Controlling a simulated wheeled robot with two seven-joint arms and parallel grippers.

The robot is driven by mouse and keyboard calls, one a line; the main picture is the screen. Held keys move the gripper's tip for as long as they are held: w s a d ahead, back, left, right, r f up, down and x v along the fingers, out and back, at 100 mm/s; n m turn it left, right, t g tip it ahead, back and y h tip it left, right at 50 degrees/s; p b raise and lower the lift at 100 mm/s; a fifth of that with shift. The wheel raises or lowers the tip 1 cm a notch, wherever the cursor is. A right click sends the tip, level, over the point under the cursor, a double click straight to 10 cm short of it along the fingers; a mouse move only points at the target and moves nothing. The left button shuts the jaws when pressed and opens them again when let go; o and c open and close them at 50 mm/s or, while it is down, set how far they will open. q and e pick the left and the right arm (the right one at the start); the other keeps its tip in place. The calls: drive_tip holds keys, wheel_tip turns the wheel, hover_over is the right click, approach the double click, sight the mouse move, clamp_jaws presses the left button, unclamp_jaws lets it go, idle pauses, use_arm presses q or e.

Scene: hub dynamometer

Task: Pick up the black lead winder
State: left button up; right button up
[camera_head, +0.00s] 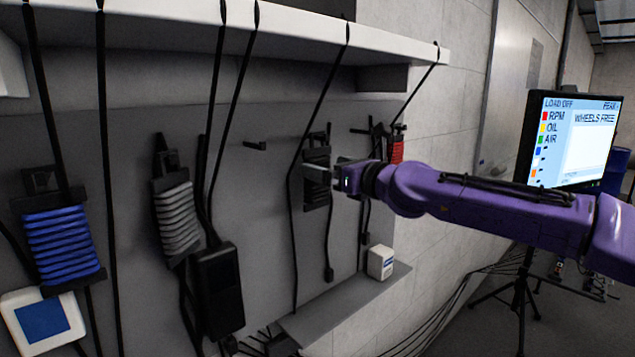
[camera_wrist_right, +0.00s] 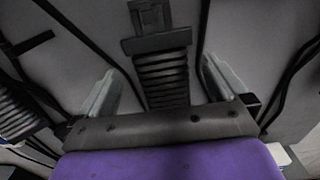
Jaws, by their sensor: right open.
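The black lead winder (camera_head: 317,155), wound with black lead, hangs on the grey wall panel near the middle of the head view. In the right wrist view the black winder (camera_wrist_right: 162,78) shows ribbed and upright between the two fingers. My right gripper (camera_head: 320,173) reaches in from the right and is open at the winder, with its fingers hiding part of it. The wrist view shows the right gripper (camera_wrist_right: 161,68) with one pale finger on each side of the winder and gaps between. My left gripper is not in view.
A blue winder (camera_head: 62,245), a grey winder (camera_head: 177,218) and a red winder (camera_head: 397,150) hang on the same panel. Black leads drape from the white shelf (camera_head: 300,32). A black box (camera_head: 219,290) hangs left; a small white box (camera_head: 380,262) sits on the ledge below.

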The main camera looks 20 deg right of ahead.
sight(322, 165)
drive_tip(key=x, duration=0.2)
drive_tip(key=shift+w, duration=0.25)
drive_tip(key=shift+w+a, duration=0.15)
drive_tip(key=shift+w, duration=0.05)
drive_tip(key=shift+s, duration=0.15)
drive_tip(key=c, duration=0.6)
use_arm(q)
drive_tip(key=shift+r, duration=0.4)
use_arm(e)
drive_tip(key=c, duration=0.6)
drive_tip(key=shift+o, duration=0.2)
drive_tip(key=shift+r, duration=0.1)
